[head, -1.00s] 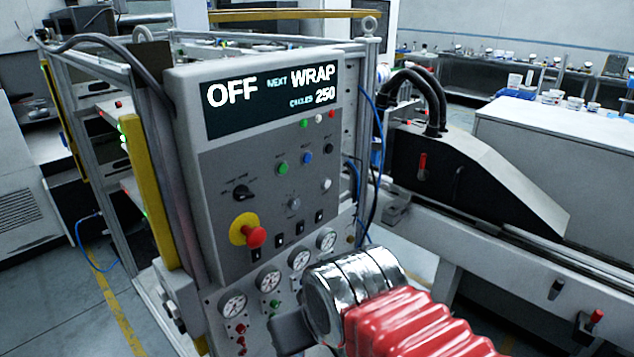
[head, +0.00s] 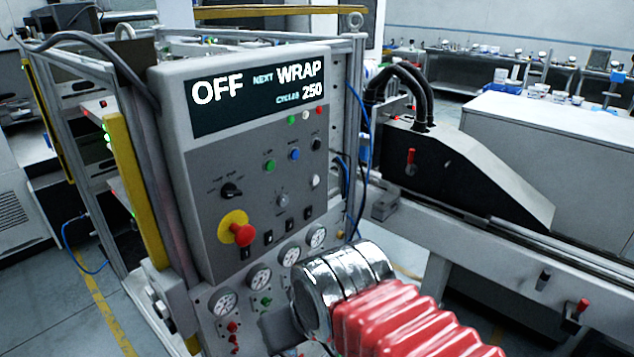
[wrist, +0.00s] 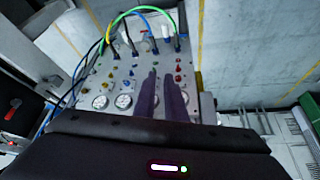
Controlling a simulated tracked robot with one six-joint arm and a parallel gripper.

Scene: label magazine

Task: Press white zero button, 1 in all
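The white button (head: 315,181) sits on the right side of the grey control panel (head: 205,165), below the black button (head: 316,144) and right of a grey knob. No "zero" label is readable. My gripper (head: 275,328) is low in front of the panel, below the gauges and well apart from the white button; its fingers are mostly hidden in the head view. In the wrist view my gripper (wrist: 159,75) shows two dark fingers with a narrow gap and nothing between them. They point at the lower panel with its gauges; I cannot pick out the white button there.
A red emergency knob (head: 242,235) on a yellow plate stands out from the panel. Green (head: 269,165) and blue (head: 294,154) buttons are near the white one. A display (head: 258,98) reads OFF, NEXT WRAP, CYCLES 250. Black hoses (head: 425,95) and a conveyor lie right.

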